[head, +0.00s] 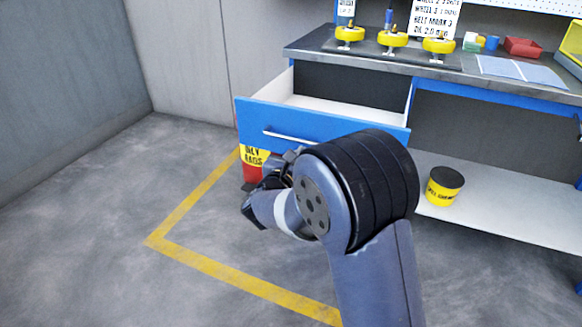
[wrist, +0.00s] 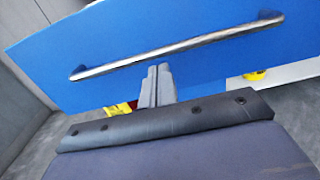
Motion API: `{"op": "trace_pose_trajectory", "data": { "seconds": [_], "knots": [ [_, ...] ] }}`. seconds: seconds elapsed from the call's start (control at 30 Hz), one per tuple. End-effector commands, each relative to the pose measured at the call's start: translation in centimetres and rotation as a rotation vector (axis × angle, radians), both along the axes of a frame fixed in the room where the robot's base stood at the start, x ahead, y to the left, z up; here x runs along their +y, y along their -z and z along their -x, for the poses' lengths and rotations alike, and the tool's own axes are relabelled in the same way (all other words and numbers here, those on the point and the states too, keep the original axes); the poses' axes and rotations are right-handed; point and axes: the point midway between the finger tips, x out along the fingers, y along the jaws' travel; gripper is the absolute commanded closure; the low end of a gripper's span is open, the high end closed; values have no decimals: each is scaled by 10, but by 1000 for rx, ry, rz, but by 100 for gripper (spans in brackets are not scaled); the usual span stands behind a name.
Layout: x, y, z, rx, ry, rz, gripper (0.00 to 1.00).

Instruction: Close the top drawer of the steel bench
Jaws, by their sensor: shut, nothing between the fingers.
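The top drawer (head: 320,125) of the steel bench (head: 470,72) is pulled out, with its blue front and pale inside showing. Its front also fills much of the wrist view (wrist: 140,40). A metal bar handle (head: 290,137) runs across the front; it shows whole in the wrist view (wrist: 180,45). My gripper (wrist: 157,72) is shut and empty, its fingertips just below the handle and pointing at the blue front. I cannot tell whether they touch it. In the head view my wrist and arm hide most of the gripper and the lower right of the drawer front.
Yellow wheels (head: 393,39) stand on a dark mat on the bench top. A red bin (head: 522,47) and blue sheets (head: 520,71) lie further right. A red container with a yellow label (head: 253,157) is under the drawer. A yellow-black tub (head: 443,187) stands on the lower shelf. The floor at left is clear.

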Motion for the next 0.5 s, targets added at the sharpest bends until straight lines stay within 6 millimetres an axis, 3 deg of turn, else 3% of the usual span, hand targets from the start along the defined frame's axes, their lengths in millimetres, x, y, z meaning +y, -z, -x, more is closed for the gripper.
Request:
{"op": "trace_pose_trajectory", "data": {
  "seconds": [0.2,0.5],
  "knots": [
    [-10,0,-28,-1,1,0,100],
    [-13,0,-35,0,-1,1,100]
  ]
}}
